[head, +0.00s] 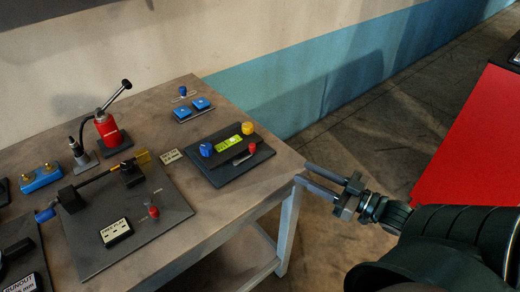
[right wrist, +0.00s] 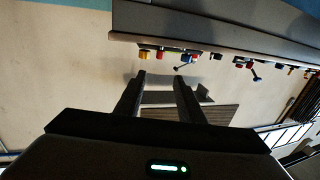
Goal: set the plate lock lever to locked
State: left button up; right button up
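A dark levelling plate (head: 232,172) lies near the table's right edge. A second red-knobbed lever (head: 153,211) stands on the larger dark base (head: 170,208) at the front. I cannot tell from the labels which one is the plate lock lever, or its setting. My right gripper (head: 303,174) is open and empty by the table's right corner, apart from both levers. It also shows in the right wrist view (right wrist: 160,78). My left gripper is out of view.
A red press (head: 108,130) with a raised black handle stands at the back left. A blue block (head: 41,177) is at the left. A red surface (head: 480,145) stands far right, with open floor between.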

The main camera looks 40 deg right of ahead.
jog(key=w, duration=0.1)
jog(key=p, duration=0.3)
send_near(260, 159)
jog(key=w+r, duration=0.1)
jog(key=w, duration=0.1)
jog(key=w+a+r, duration=0.1)
jog(key=w, duration=0.1)
jog(key=w+a+r, duration=0.1)
jog(key=w+r, duration=0.1)
jog(key=w, duration=0.1)
jog(key=shift+w+a, duration=0.15)
jog(key=shift+a, duration=0.05)
jog(key=shift+p+x, duration=0.3)
jog(key=shift+x, duration=0.85)
jog(key=shift+a, duration=0.1)
grip_shut()
